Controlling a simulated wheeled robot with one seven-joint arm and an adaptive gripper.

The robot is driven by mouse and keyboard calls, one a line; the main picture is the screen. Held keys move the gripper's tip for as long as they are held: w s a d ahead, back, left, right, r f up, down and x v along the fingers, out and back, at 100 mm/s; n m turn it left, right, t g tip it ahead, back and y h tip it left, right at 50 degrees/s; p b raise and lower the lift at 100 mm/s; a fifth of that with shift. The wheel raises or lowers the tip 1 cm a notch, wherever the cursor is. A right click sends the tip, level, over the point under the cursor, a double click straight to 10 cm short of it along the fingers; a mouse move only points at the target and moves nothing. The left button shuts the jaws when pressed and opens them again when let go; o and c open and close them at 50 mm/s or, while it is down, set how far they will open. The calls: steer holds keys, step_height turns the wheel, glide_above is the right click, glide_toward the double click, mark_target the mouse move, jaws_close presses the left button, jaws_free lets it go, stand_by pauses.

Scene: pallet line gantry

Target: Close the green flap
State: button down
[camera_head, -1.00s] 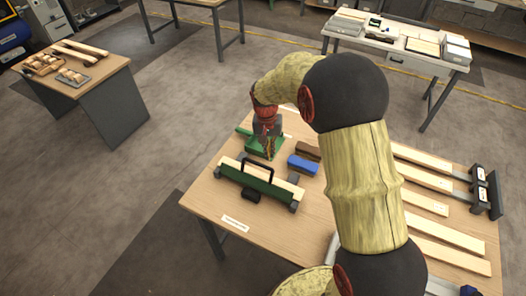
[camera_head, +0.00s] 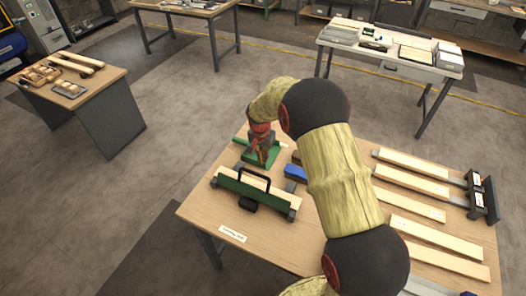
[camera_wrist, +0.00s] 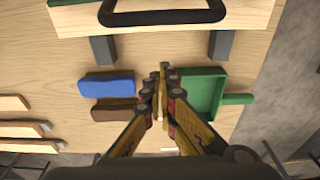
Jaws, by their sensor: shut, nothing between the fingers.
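The green flap (camera_head: 252,194) is a long dark green panel along the near side of a pale wooden board on the workbench. My gripper (camera_head: 262,163) is beyond the board, apart from the flap and handle. In the wrist view my gripper's fingers (camera_wrist: 160,75) are together and empty, pointing at the bench between a blue block and a green tray.
The green tray with a handle (camera_wrist: 205,92) lies right of my fingers in the wrist view. The blue block (camera_wrist: 107,84) and a brown block (camera_wrist: 112,110) lie to the left. Wooden slats (camera_head: 415,185) cover the bench's right side. A label (camera_head: 232,234) lies on clear bench in front.

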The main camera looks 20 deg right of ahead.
steer(key=shift+s+a+f+p, duration=0.15)
steer(key=shift+s+a, duration=0.5)
steer(key=shift+s+a+f+p, duration=0.15)
steer(key=shift+s+a, duration=0.5)
steer(key=shift+a+b, duration=0.15)
steer(key=shift+b, duration=0.35)
steer(key=shift+s+a+r+b, duration=0.15)
steer(key=shift+s+b, duration=0.1)
steer(key=shift+b, duration=0.3)
